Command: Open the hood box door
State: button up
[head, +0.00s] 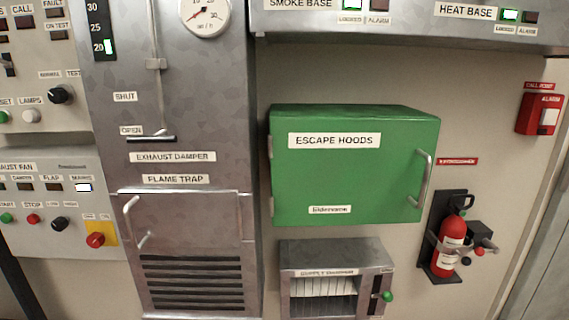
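The hood box (350,165) is a green wall box labelled "ESCAPE HOODS", in the middle right of the head view. Its green front door (345,185) looks shut. A metal bar handle (424,178) stands upright at the door's right edge. Small hinges (271,147) show at the left edge. The inside of the box is hidden. My gripper is not in this view.
A fire extinguisher (449,240) hangs right of the box, below a red call point (540,113). A supply damper (335,280) with a green knob is just below the box. A grey metal cabinet (175,85) stands to the left. A panel overhangs above.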

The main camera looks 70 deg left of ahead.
aim_at(326, 172)
jog(key=u, duration=1.55)
